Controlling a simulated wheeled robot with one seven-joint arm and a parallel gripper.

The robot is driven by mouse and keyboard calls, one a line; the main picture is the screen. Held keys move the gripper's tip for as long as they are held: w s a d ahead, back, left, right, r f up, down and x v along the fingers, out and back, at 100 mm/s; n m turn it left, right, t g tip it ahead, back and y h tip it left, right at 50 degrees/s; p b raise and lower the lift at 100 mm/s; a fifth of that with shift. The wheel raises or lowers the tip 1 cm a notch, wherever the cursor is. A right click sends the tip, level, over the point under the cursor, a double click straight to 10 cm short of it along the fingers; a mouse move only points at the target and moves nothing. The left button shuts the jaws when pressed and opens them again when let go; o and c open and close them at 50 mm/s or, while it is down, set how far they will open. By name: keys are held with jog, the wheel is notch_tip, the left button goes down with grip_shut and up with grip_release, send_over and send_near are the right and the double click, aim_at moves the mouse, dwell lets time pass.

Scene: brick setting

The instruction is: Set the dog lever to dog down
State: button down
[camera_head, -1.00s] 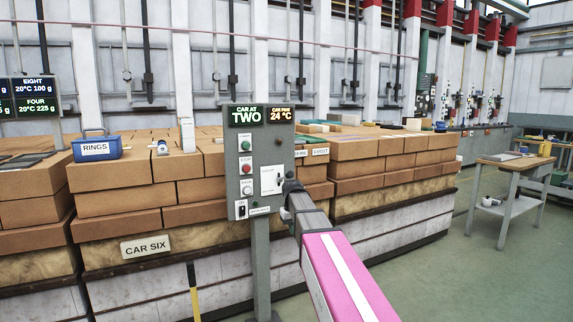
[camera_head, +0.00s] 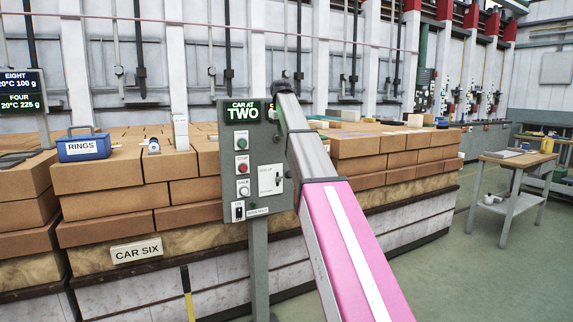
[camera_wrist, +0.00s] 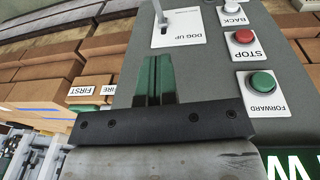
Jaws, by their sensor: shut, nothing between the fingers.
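The dog lever (camera_wrist: 164,17) is a light grey handle on a white plate (camera_wrist: 188,32) on the grey control panel (camera_head: 232,160). The wrist view is upside down. It shows the words DOG UP on the plate, with a short dark slot by the handle; the plate's other end is cut off. I cannot tell for certain which end the lever is at. In the head view the plate (camera_head: 265,180) shows just left of my arm. My gripper (camera_wrist: 154,62) has green fingers, shut and empty, off the DOG UP end of the plate, apart from the lever.
A green FORWARD button (camera_wrist: 262,83), a red STOP button (camera_wrist: 243,37) and a white BACK button (camera_wrist: 231,14) sit beside the plate. A CAR AT TWO display (camera_head: 243,112) tops the panel. Stacked bricks (camera_head: 110,185) stand behind. Open floor (camera_head: 480,265) lies at right.

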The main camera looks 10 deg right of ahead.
jog(key=shift+f, duration=0.15)
jog(key=f, duration=0.4)
jog(key=d+f, duration=0.1)
jog(key=f, duration=0.7)
jog(key=shift+w+d, duration=0.15)
jog(key=shift+d, duration=0.1)
jog(key=shift+d+f, duration=0.25)
jog(key=shift+f, duration=0.4)
jog(key=shift+s, duration=0.2)
